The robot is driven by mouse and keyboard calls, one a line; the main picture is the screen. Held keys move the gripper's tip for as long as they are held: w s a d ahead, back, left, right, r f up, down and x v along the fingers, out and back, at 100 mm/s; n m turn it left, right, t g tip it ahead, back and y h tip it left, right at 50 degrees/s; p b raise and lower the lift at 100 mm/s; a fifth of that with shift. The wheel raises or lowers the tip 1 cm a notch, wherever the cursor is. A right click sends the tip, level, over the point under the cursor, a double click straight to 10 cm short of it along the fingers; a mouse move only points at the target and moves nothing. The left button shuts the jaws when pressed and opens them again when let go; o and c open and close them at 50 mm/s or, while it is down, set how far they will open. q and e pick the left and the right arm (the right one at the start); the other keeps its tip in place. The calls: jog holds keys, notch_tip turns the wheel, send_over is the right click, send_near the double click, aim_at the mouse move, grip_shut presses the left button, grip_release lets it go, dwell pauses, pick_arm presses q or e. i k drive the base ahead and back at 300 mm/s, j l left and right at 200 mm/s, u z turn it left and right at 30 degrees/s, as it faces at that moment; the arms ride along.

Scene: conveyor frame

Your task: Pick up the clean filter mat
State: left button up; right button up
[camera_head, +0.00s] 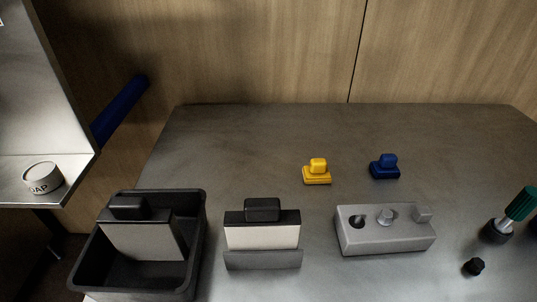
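A filter mat (263,237) with a pale, nearly white face and a black top bar with a black grip stands upright in a low grey holder (262,260) at the front middle of the table. A second, greyer filter mat (145,240) with a similar black grip leans tilted inside a black bin (199,230) to its left. The paler mat looks like the clean one.
On the metal table (240,150) stand a yellow block (317,174), a blue block (385,168), a grey fixture (385,239), a black knob (473,267) and a green-handled tool (520,204). The table's back is clear.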

aim_at(262, 225)
jog(key=i+l+u, duration=0.1)
jog(key=l+u, duration=0.15)
jog(key=u, duration=0.2)
jog(key=l+u, duration=0.25)
jog(key=u, duration=0.15)
jog(key=i+l+u, duration=0.1)
jog(key=l+u, duration=0.5)
jog(key=u, duration=0.3)
